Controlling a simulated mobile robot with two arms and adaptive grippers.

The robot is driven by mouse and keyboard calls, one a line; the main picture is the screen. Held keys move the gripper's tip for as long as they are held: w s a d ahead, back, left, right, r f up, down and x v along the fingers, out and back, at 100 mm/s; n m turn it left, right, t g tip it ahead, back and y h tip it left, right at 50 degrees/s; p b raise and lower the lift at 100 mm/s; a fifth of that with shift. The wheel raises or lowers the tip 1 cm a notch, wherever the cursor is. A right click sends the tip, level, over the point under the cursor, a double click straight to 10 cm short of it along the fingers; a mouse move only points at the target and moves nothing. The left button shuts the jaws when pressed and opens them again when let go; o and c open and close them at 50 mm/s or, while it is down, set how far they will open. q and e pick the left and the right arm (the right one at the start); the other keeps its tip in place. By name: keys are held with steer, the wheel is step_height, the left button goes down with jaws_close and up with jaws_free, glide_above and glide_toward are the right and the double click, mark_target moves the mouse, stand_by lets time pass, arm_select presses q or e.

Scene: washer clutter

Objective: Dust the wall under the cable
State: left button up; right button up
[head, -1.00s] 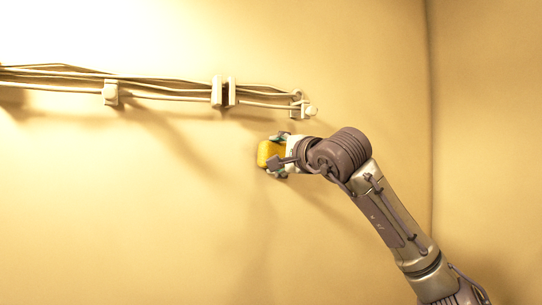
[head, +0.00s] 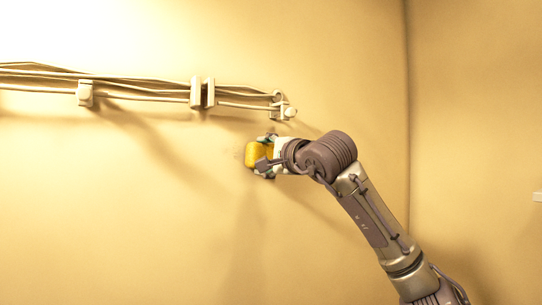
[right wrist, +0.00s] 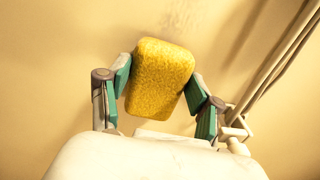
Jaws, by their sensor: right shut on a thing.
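The cable (head: 140,90) runs along the wall (head: 120,200) from the left edge and ends at a bracket right of the middle in the head view. My right gripper (head: 262,156) is shut on a yellow sponge (head: 252,154), below the cable's right end. In the right wrist view the sponge (right wrist: 160,77) sits tilted between the green finger pads, its far end toward the wall. Whether it touches the wall I cannot tell. A faint grey smudge (right wrist: 187,18) shows on the wall beyond the sponge. My left gripper is not in view.
Pale clips (head: 202,93) hold the cable and stand out from the wall. The end bracket (head: 284,108) is close above my right gripper. A wall corner (head: 408,130) runs down at the right. The wall below the cable at left is clear.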

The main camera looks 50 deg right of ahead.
steer(key=shift+w+a+p, duration=0.25)
steer(key=shift+w+a, duration=0.3)
steer(key=shift+a, duration=1.15)
steer(key=shift+w+a+p, duration=0.3)
steer(key=shift+w+a, duration=0.25)
steer(key=shift+a, duration=1.1)
steer(key=shift+w+a+p, duration=0.25)
steer(key=shift+w+a, duration=0.3)
steer(key=shift+a, duration=1.15)
steer(key=shift+s, duration=0.15)
steer(key=shift+s+f, duration=0.1)
steer(key=shift+s, duration=0.1)
steer(key=shift+b+v, duration=0.5)
steer(key=shift+v, duration=2.15)
steer(key=v, duration=0.3)
steer(key=shift+s, duration=0.1)
